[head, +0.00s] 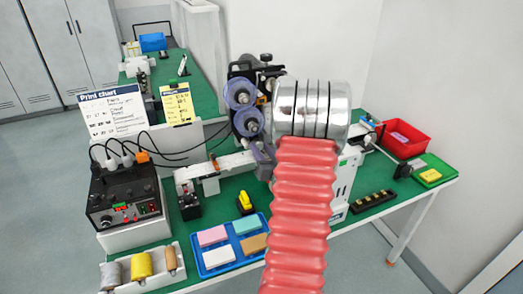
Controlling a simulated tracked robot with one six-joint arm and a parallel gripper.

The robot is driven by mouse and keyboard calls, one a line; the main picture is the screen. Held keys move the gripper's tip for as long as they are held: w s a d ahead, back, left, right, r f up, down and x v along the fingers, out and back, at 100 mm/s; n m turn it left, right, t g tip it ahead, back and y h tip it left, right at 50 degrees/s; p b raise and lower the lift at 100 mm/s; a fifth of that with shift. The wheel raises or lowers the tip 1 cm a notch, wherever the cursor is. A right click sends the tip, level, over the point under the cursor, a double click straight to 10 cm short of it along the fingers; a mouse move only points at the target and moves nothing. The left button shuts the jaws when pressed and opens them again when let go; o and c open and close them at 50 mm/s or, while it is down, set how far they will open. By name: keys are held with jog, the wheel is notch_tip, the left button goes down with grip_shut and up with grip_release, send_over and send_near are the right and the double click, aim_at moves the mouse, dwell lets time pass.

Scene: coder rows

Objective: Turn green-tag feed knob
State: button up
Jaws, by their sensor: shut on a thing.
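My arm, with a red ribbed sleeve and a shiny metal cylinder at its end, fills the centre right of the head view. My gripper is hidden behind that cylinder, so its jaws and whatever is between them do not show. The coder machine (243,122), with two purple-blue reels and black parts, stands just left of the cylinder, and its right side is covered. I cannot make out a green-tagged knob on it. A dark control box (125,195) at the left has small coloured lights and controls, too small to read.
A blue tray (229,269) with coloured blocks and a white rack (140,282) of rolls lie in front. A yellow item (245,202) stands behind the tray. A red bin (403,139) and green tray (432,170) are right. Cables hang between box and coder.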

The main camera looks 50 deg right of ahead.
jog(key=shift+f, duration=0.2)
jog(key=o, duration=1.1)
jog(key=shift+r, duration=0.15)
jog(key=shift+c, duration=0.2)
